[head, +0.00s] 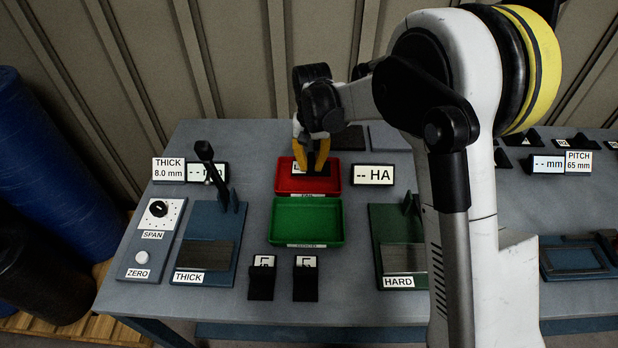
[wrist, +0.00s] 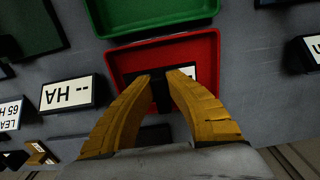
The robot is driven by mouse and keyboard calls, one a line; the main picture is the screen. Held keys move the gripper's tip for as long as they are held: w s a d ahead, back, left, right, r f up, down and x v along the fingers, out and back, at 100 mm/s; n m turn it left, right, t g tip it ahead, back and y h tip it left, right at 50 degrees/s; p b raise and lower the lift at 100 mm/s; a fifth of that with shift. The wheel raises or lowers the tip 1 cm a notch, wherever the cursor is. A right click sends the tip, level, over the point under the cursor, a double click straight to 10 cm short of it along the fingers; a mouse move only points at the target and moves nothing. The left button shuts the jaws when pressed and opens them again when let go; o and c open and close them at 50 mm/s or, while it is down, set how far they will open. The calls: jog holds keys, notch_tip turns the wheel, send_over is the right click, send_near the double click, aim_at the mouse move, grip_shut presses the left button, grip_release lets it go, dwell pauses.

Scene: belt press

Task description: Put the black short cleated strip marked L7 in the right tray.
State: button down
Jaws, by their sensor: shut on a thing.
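My gripper (head: 311,166) is shut on a black strip (wrist: 161,97) with a white label, inside or just above the red tray (head: 335,181). The label is mostly hidden by the fingers, so I cannot read its mark. In the wrist view the fingertips (wrist: 165,76) are over the red tray (wrist: 117,62). I cannot tell whether the strip touches the tray floor. The green tray (head: 307,221) is empty, directly in front of the red one, with a label that seems to read GOOD.
Two black pieces with white labels (head: 261,284) (head: 305,284) stand at the table front. A THICK gauge (head: 206,248) with a lever is left and a HARD gauge (head: 399,257) right. An HA display (head: 374,174) stands right of the red tray.

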aim_at(308, 183)
jog(key=shift+w+a+f, duration=0.25)
jog(key=shift+a+f, duration=0.2)
notch_tip(308, 183, down, 4)
jog(key=shift+r+b, duration=0.1)
jog(key=shift+b, duration=0.8)
jog(key=shift+r, duration=0.1)
jog(key=c, duration=1.8)
grip_release()
jog(key=shift+f, duration=0.25)
jog(key=o, duration=0.3)
jog(key=shift+r, duration=0.1)
